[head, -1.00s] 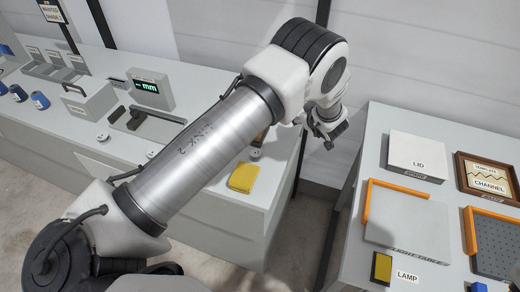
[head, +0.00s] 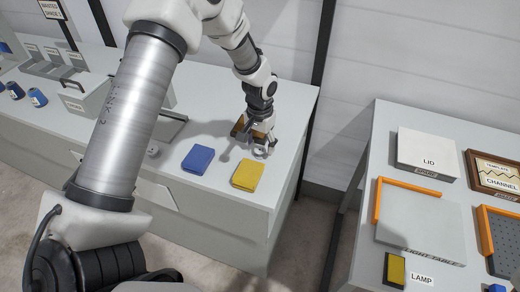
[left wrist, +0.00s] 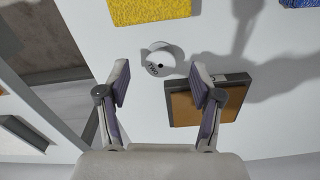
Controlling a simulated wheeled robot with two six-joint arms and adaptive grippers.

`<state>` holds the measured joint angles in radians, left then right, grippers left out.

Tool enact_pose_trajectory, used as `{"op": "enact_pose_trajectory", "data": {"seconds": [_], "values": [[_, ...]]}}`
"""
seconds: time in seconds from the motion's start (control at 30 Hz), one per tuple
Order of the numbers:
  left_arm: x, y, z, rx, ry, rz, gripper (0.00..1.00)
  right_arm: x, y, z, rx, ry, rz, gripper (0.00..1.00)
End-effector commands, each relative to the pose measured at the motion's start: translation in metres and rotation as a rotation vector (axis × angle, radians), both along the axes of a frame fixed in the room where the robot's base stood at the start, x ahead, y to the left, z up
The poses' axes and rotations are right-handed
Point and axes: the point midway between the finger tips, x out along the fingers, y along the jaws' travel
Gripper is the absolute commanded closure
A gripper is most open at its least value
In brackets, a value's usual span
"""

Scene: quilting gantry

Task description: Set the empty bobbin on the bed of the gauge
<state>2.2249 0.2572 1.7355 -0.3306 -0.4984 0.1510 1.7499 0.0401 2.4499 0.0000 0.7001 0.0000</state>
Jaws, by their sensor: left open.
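A small white bobbin with dark marks (left wrist: 160,60) lies on the pale bench top, just ahead of and between my left fingertips in the left wrist view. In the head view the bobbin (head: 259,152) is partly hidden by my left gripper (head: 257,143). The left gripper (left wrist: 159,74) is open, with nothing between its pads touching the bobbin. Another small round bobbin-like piece (head: 153,150) lies further left on the bench. The gauge is mostly hidden behind my left arm; an edge of it (head: 182,118) shows. My right gripper is not in view.
A blue pad (head: 198,160) and a yellow pad (head: 247,175) lie near the gripper. A brown-topped block (left wrist: 205,106) is close beside the right finger. A second table (head: 365,240) with a lid (head: 425,150) stands right, across a gap.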

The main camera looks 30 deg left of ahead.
Motion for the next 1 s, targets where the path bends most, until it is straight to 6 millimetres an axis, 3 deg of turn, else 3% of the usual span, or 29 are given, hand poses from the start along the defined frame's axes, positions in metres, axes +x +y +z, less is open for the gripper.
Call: {"op": "enact_pose_trajectory", "data": {"seconds": [0.13,0.33,0.5,1.0], "values": [[0.000,0.000,-0.019,0.000,0.000,0.000,0.35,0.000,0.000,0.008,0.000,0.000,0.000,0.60],[0.000,0.000,-0.022,0.000,-0.002,0.000,0.35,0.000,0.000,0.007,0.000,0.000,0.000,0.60],[0.000,0.000,-0.022,0.000,-0.002,0.000,0.77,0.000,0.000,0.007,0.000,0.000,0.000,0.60],[0.001,0.000,-0.016,0.000,-0.004,0.000,0.81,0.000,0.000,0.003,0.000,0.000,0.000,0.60]]}}
